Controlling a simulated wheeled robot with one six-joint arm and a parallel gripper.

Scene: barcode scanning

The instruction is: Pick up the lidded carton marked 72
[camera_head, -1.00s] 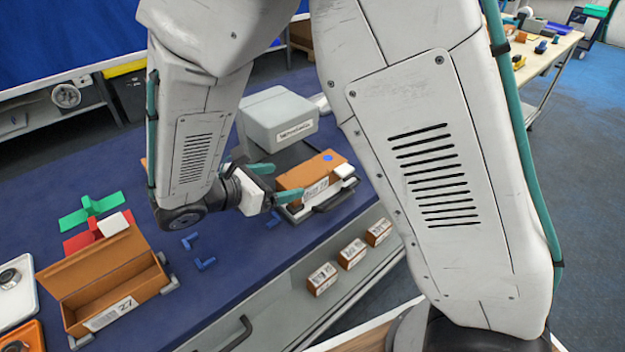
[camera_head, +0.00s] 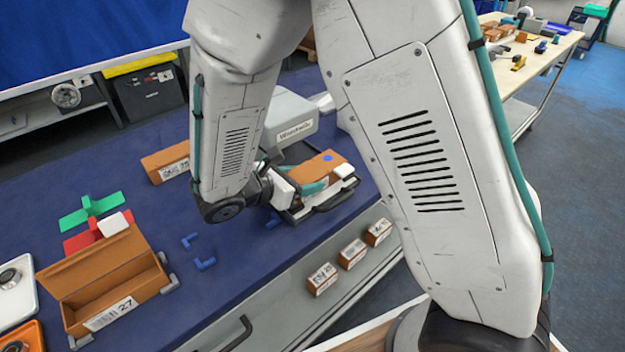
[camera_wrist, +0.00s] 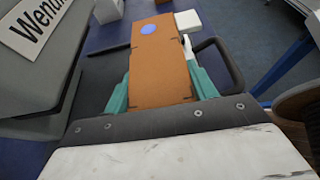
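An orange-brown lidded carton (camera_head: 318,168) with a blue dot on top lies on a dark tray-like stand in front of the grey machine. My gripper (camera_head: 312,186) is at this carton, its teal fingers covering most of the label, so I cannot read the number. In the wrist view the carton (camera_wrist: 160,70) lies between the two teal fingers (camera_wrist: 160,88), one along each long side. The fingers are close against the sides; whether they press on it cannot be told. The carton still rests on the stand.
The grey machine (camera_head: 290,122) stands just behind the carton, and a black handle (camera_wrist: 225,62) curves beside it. Another labelled carton (camera_head: 165,162) lies behind my arm. An open box marked 27 (camera_head: 110,285) is at left. Several small cartons (camera_head: 352,254) sit below the table edge.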

